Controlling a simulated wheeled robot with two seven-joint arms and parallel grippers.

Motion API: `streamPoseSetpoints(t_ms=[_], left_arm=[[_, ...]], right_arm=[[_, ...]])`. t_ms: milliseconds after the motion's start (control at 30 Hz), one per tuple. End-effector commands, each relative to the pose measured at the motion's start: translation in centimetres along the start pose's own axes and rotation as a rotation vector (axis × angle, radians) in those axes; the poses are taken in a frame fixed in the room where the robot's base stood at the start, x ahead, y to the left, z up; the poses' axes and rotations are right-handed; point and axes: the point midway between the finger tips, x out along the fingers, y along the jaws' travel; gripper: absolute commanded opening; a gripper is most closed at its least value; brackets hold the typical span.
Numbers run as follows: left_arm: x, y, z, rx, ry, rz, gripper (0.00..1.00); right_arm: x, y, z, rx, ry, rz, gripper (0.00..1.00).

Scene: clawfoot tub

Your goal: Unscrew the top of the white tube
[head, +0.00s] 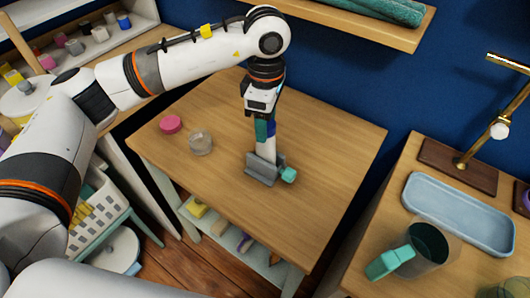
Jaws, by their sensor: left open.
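The white tube (266,148) stands upright on the wooden table, in or against a grey holder (261,172). My left gripper (264,128) points straight down over the tube's upper end, with its jaws open. The gripper hides the top of the tube, so I cannot tell whether the jaws touch it. A small teal piece (288,175) sits at the right side of the holder; I cannot tell whether it is part of it. My right gripper is not in view.
A pink round lid (171,124) and a clear glass jar (200,143) stand left of the holder. The table's front and right are clear. A shelf (340,16) hangs above.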

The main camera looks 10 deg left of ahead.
Motion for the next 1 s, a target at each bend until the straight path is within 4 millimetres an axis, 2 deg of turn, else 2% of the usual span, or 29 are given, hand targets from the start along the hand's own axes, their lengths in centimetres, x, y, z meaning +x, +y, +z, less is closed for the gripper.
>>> streamPoseSetpoints(t_ms=[33,100,200,933,1000], left_arm=[[0.8,-0.1,0.0,0.092,0.001,-0.003,0.56],[0.7,-0.1,0.0,0.222,0.001,-0.003,0.56],[0.2,0.0,0.0,0.326,0.000,-0.001,0.56],[-0.1,0.0,0.0,0.331,0.001,0.001,0.56],[-0.1,0.0,0.0,0.331,0.001,0.001,0.47]], right_arm=[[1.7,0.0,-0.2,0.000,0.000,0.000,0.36],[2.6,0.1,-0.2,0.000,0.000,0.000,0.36],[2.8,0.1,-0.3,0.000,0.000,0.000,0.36],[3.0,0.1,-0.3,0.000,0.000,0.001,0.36],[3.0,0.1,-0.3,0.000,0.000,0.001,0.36]])
